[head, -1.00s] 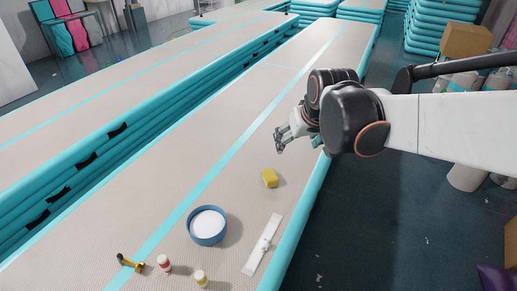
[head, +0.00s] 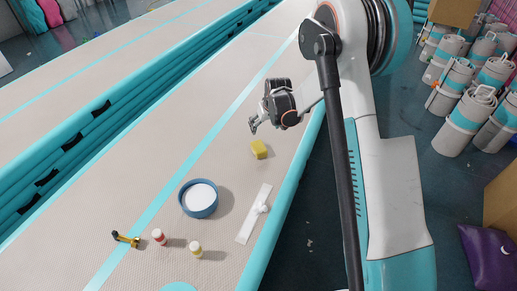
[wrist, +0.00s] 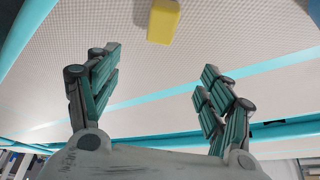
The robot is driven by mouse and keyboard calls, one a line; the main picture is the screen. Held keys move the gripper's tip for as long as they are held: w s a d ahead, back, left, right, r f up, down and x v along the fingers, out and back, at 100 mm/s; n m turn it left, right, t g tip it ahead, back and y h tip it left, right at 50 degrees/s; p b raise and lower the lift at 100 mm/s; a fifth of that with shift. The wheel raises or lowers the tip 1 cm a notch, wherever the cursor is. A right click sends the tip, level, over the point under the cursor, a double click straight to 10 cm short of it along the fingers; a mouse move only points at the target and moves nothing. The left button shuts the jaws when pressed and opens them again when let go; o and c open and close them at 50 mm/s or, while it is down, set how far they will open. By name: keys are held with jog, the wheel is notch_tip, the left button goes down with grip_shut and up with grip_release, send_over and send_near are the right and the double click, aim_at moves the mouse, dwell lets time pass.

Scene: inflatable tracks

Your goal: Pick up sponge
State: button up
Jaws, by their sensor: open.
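The sponge (head: 259,149) is a small yellow block lying on the beige top of the near inflatable track. It also shows in the wrist view (wrist: 163,21), at the top edge, beyond the space between the fingers. My gripper (head: 253,126) is in the air just behind the sponge in the head view, apart from it. In the wrist view my gripper (wrist: 160,95) has its two fingers spread wide, with nothing between them.
A blue round container with white contents (head: 199,198) stands nearer on the track. A white strip-like object (head: 255,213), two small bottles (head: 158,236) and a brass-coloured item (head: 125,239) lie around it. The track's teal edge (head: 283,196) runs along the right. Surface around the sponge is clear.

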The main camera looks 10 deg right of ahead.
send_near(259, 146)
jog(key=b+x, duration=0.2)
jog(key=x, duration=0.3)
jog(key=shift+w+f+b, duration=0.25)
jog(key=shift+b, duration=0.15)
jog(key=b+x, duration=0.3)
jog(key=x, duration=0.2)
jog(key=shift+s+f, duration=0.1)
jog(key=shift+f, duration=0.05)
jog(key=c, duration=1.2)
jog(key=shift+c, duration=0.2)
notch_tip(259, 146, up, 20)
jog(key=p, duration=0.7)
